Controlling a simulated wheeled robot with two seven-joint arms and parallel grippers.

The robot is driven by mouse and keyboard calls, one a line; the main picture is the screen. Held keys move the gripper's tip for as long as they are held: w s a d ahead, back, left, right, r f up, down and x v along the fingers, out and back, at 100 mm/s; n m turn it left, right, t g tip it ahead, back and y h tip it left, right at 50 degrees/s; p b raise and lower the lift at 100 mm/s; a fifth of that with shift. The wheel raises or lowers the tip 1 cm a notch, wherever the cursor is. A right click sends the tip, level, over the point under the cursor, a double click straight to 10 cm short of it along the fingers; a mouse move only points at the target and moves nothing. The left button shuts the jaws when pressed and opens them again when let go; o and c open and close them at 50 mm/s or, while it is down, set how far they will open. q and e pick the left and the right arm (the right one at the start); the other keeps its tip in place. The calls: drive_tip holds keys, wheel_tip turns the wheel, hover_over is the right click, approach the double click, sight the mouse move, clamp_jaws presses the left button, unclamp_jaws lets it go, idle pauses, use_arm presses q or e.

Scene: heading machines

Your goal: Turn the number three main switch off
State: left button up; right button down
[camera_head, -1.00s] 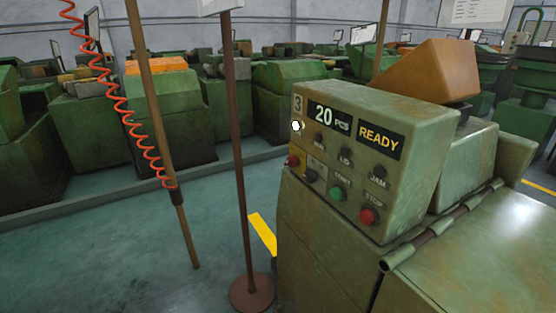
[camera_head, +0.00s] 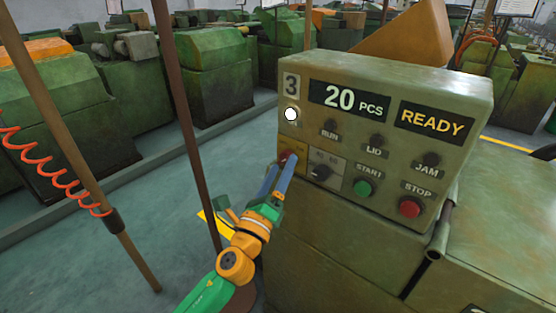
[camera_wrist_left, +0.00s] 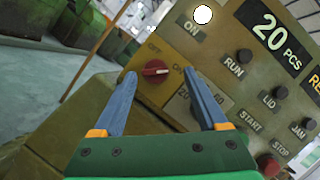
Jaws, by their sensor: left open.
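The machine's control panel (camera_head: 385,125) carries the number 3 plate (camera_head: 291,86) at its upper left. The red main switch (camera_wrist_left: 155,68) sits on a yellow plate at the lower left of the panel. In the wrist view its pale mark is on the side towards the ON label, with OFF above it. In the head view the red switch is mostly hidden behind my fingers. A round white lamp (camera_head: 291,114) above it looks lit. My left gripper (camera_head: 282,165) is open, its blue fingertips on either side of the red switch; contact cannot be told. My right gripper is not in view.
A black selector knob (camera_head: 320,173) is close to the right of the switch. The green START button (camera_head: 363,188) and red STOP button (camera_head: 409,207) are further right. A brown post (camera_head: 187,120) stands left of the machine, near my left arm.

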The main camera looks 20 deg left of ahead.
use_arm(q)
drive_tip(key=shift+w+r, duration=0.15)
drive_tip(key=shift+w, duration=0.55)
drive_tip(key=shift+w+a, duration=0.35)
drive_tip(key=shift+s, duration=0.1)
drive_tip(key=shift+c, duration=0.6)
drive_tip(key=shift+d, duration=0.1)
clamp_jaws()
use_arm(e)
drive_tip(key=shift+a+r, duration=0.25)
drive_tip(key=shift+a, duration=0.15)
